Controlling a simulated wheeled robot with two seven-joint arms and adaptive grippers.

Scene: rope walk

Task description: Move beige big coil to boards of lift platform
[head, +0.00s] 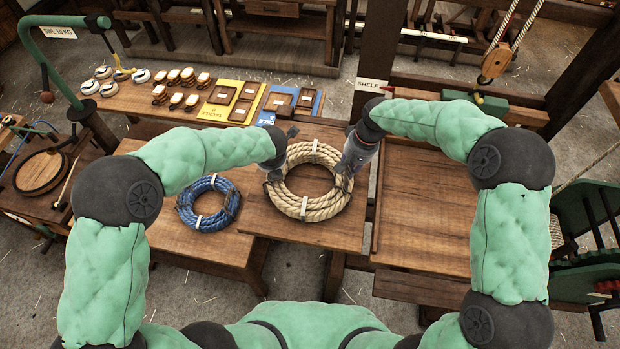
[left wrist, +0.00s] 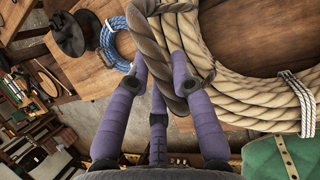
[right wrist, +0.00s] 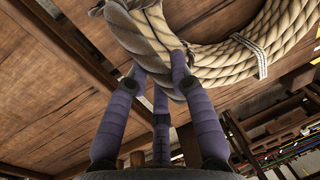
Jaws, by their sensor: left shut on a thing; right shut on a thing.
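The beige big coil (head: 303,206) is a thick rope ring with white ties, over a square wooden board (head: 292,232) in the middle of the head view. I cannot tell whether it rests on the board or hangs just above it. My left gripper (head: 274,170) is shut on its left side, and my right gripper (head: 347,164) on its right side. In the left wrist view the fingers (left wrist: 158,70) close around a darker wrapped part of the coil (left wrist: 245,92). The right wrist view shows the same grip (right wrist: 158,65) on the coil (right wrist: 235,62).
A blue coil (head: 207,222) lies on a lower table at left. A plank surface (head: 432,220) is bare at right, below the SHELF sign (head: 369,86). A pulley block (head: 496,63) hangs at upper right.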

